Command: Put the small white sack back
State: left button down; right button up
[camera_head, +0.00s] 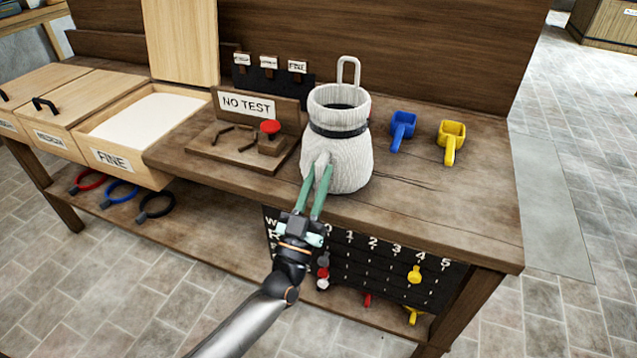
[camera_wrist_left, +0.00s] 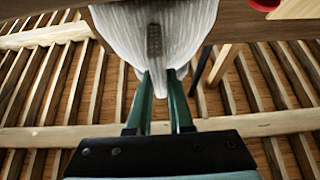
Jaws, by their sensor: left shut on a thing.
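The small white sack (camera_head: 340,165) is over the workbench (camera_head: 430,215) near its front edge, upright, with an open round mouth and a dark band round its neck. My left gripper (camera_head: 318,175) comes from the front and its green fingers are shut on the lower front of the sack. In the left wrist view the sack (camera_wrist_left: 150,35) fills the top middle, between and above the fingers (camera_wrist_left: 160,90). I cannot tell whether the sack rests on the bench or hangs just above it. My right gripper is not in view.
A NO TEST stand (camera_head: 245,120) with a red button is left of the sack. A blue scoop (camera_head: 402,128) and a yellow scoop (camera_head: 451,138) lie right. An open FINE bin (camera_head: 112,158) is left. The bench's right front is clear.

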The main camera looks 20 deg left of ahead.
pick_arm(q)
jog(key=shift+f, duration=0.1)
jog(key=shift+f, duration=0.1)
jog(key=shift+f, duration=0.15)
jog(key=c, duration=0.8)
grip_release()
